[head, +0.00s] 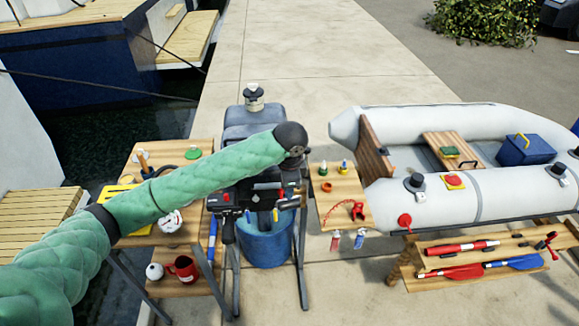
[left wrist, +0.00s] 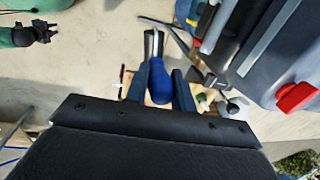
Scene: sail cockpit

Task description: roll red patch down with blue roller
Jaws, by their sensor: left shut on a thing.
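My left arm crosses the head view from the left to the outboard motor; its gripper is hard to make out against the dark motor. In the left wrist view my left gripper (left wrist: 162,88) is shut on the blue roller (left wrist: 162,92), with a pale metal part beyond. The red patch (head: 454,181) sits on a yellow square on the dinghy's grey tube, well to the right of my left arm. What seems to be my right gripper (left wrist: 42,31) shows small at the left wrist view's upper left; its jaws are unclear.
The outboard motor (head: 254,128) stands over a blue bucket (head: 265,246). A small wooden table (head: 338,188) with bottles stands between motor and dinghy (head: 500,198). A green patch (head: 448,151) and a blue box (head: 524,149) are in the dinghy. A low shelf holds flares and paddles.

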